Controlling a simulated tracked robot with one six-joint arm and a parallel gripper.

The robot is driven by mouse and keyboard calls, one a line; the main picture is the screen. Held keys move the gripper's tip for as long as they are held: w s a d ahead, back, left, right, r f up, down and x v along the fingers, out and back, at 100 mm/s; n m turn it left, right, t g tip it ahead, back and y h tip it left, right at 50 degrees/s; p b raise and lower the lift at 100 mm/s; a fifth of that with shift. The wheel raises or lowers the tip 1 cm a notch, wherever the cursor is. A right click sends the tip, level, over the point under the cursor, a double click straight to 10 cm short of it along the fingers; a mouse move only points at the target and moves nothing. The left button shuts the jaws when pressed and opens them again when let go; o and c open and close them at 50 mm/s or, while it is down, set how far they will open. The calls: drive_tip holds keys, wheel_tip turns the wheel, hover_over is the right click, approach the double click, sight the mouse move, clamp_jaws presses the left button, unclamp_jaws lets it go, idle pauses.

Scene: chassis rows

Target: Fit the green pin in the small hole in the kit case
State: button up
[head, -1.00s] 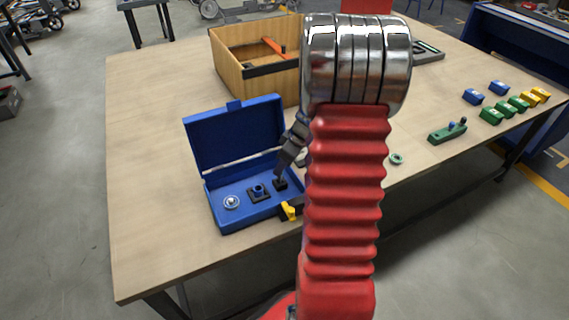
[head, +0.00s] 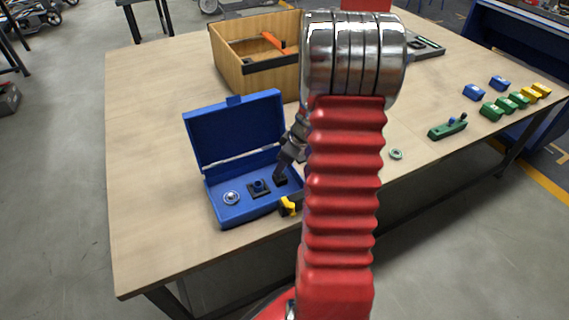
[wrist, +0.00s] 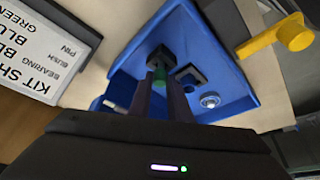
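The blue kit case (head: 230,166) stands open on the table, lid raised at the back. Inside are a silver bearing (head: 231,198), a blue bush in a black square seat (head: 259,187) and a smaller black seat (head: 280,181) at the right. In the head view my arm covers most of the gripper.
A yellow lever (head: 289,205) stands close by the case's front right corner. A wooden box (head: 232,70) stands behind. A label card (wrist: 42,50) shows in the wrist view. A green block (head: 447,128), a green ring (head: 396,154) and several coloured blocks lie right. The table's left is clear.

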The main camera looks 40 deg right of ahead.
drive_tip(key=o, duration=0.5)
drive_tip(key=shift+o, duration=0.2)
drive_tip(key=v, duration=1.3)
drive_tip(key=shift+s+r, duration=0.2)
drive_tip(key=shift+r, duration=0.15)
idle(0.3)
